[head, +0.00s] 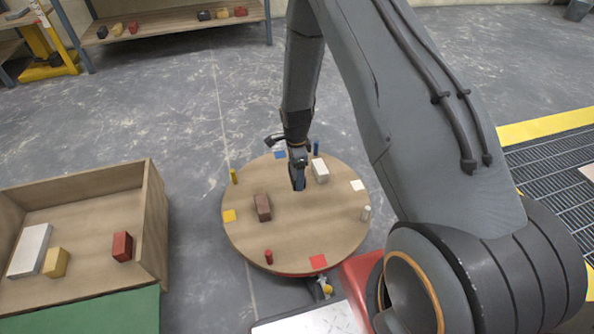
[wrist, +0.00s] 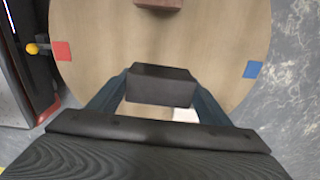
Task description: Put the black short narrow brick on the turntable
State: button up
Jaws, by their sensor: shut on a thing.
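My gripper (head: 298,174) points down over the turntable (head: 290,235). In the wrist view its two fingers (wrist: 160,88) are shut on the sides of the black short narrow brick (wrist: 161,84). In the head view the brick is mostly hidden by the gripper. I cannot tell whether its underside touches the turntable's wooden top, which also shows in the wrist view (wrist: 105,40). A brown brick (head: 262,207) lies on the turntable to the left of my gripper, and a white brick (head: 320,170) lies close on its right.
Coloured pegs and squares, such as a red square (head: 318,262) and a blue peg (head: 316,148), ring the turntable's edge. A wooden crate (head: 155,220) at left holds white, yellow and red bricks. A shelf (head: 170,22) with bricks stands behind. The turntable's front middle is clear.

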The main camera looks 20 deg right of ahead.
jog(key=shift+f+b, duration=3.35)
jog(key=shift+f, duration=2.2)
jog(key=shift+f, duration=0.5)
jog(key=o, duration=1.5)
jog(key=shift+c, duration=0.2)
jog(key=shift+r+p, duration=1.05)
jog(key=shift+r, duration=2.95)
